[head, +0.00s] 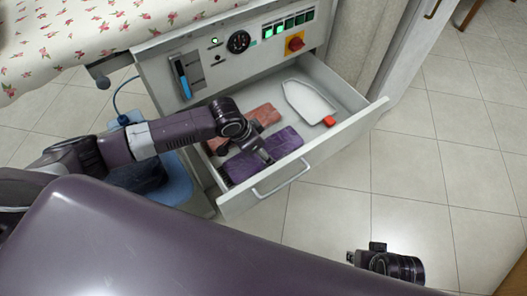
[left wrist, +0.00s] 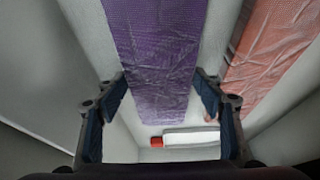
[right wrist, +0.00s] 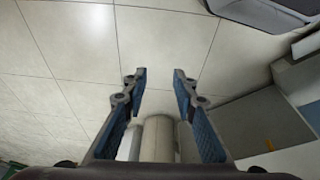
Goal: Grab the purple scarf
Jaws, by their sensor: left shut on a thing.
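The purple scarf (head: 284,143) lies folded in a long strip in the open drawer (head: 335,150), near its front. My left gripper (head: 264,157) is down in the drawer at the scarf. In the left wrist view, the purple scarf (left wrist: 153,40) runs between the two fingers of my left gripper (left wrist: 163,86), which are shut on it across its width. The scarf still lies low in the drawer. My right gripper (right wrist: 160,78) is open and empty above the tiled floor, away from the drawer.
A salmon-pink folded cloth (head: 264,115) lies behind the scarf. A white iron-shaped tray (head: 308,100) with a red end lies at the drawer's right. The control panel (head: 240,55) overhangs the back. A blue container (head: 178,190) with dark cloth stands left.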

